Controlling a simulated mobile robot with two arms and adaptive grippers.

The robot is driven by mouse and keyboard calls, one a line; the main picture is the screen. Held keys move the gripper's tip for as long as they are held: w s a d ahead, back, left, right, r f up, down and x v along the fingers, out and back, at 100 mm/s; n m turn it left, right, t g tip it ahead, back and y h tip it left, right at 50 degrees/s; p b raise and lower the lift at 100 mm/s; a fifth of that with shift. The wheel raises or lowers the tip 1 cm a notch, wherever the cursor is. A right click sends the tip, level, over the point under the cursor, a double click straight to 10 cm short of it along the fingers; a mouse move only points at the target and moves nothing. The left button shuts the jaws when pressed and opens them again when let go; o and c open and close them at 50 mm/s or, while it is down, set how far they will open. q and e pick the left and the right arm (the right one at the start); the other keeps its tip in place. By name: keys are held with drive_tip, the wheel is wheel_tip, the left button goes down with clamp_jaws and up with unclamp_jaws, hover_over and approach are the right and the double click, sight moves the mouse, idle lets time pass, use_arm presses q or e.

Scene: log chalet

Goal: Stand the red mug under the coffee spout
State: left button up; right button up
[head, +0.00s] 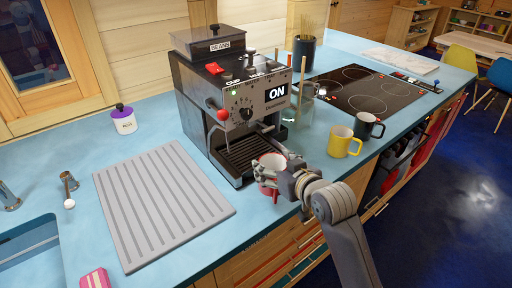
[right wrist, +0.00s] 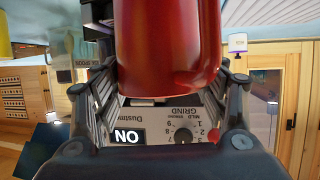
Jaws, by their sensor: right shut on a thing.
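The red mug (head: 268,189) is at the front right of the coffee machine (head: 195,110), with its pale inside facing up. My right gripper (head: 280,173) is shut on the mug from the front right. In the right wrist view the mug (right wrist: 170,45) fills the space between the fingers (right wrist: 160,98). The mug is in front of the machine's drip tray (head: 240,155), near the counter's front edge. I cannot tell whether it touches anything below. The spout area above the tray is partly hidden by the machine's front parts. My left gripper is not in view.
A yellow mug (head: 341,143) and a black mug (head: 367,128) stand right of the machine, before the cooktop (head: 362,92). A glass jar (head: 303,100) stands beside the machine. A grey ribbed mat (head: 160,200) lies left, with a sink (head: 30,250) beyond.

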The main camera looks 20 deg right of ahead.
use_arm(q)
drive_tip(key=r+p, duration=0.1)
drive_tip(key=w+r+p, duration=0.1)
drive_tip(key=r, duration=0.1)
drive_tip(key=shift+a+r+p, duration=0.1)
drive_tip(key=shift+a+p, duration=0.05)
drive_tip(key=shift+p, duration=0.2)
use_arm(e)
drive_tip(key=w+a+f, duration=0.1)
drive_tip(key=w, duration=1)
drive_tip(key=shift+w+a+f, duration=0.2)
drive_tip(key=shift+a, duration=0.1)
drive_tip(key=shift+f, duration=0.25)
drive_tip(key=o, duration=1.2)
drive_tip(key=shift+o, duration=0.3)
drive_tip(key=shift+s+r, duration=0.1)
drive_tip(key=shift+r, duration=0.1)
